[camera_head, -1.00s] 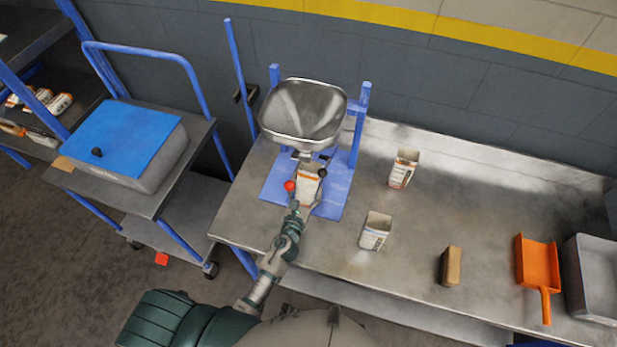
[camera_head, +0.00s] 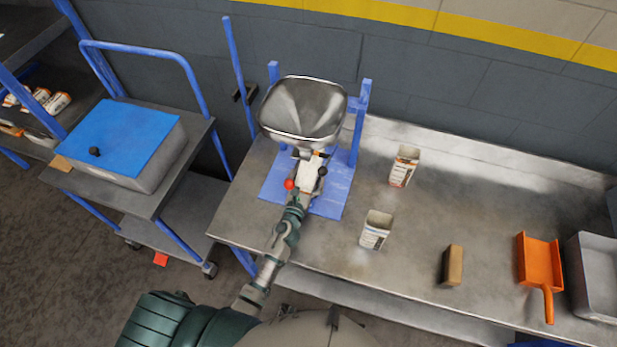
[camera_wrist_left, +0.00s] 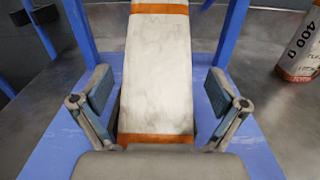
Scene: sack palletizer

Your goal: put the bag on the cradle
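A white bag with orange bands (camera_wrist_left: 158,80) stands under the spout of the steel hopper, over the blue base plate (camera_head: 332,205) of its stand. In the head view only its upper part (camera_head: 313,162) shows past my left gripper (camera_head: 306,178). In the left wrist view the gripper's two fingers (camera_wrist_left: 158,92) are open, one on each side of the bag, with a gap on both sides. I cannot tell a separate cradle apart from the blue stand; what bears the bag's bottom is hidden. My right gripper is not in view.
The hopper (camera_head: 303,110) hangs just above the bag between blue posts. A red knob (camera_head: 289,184) and a black knob (camera_head: 322,172) flank the gripper. Two open bags (camera_head: 403,168) (camera_head: 376,231), a brown block (camera_head: 452,266) and an orange scoop (camera_head: 540,265) are on the steel table.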

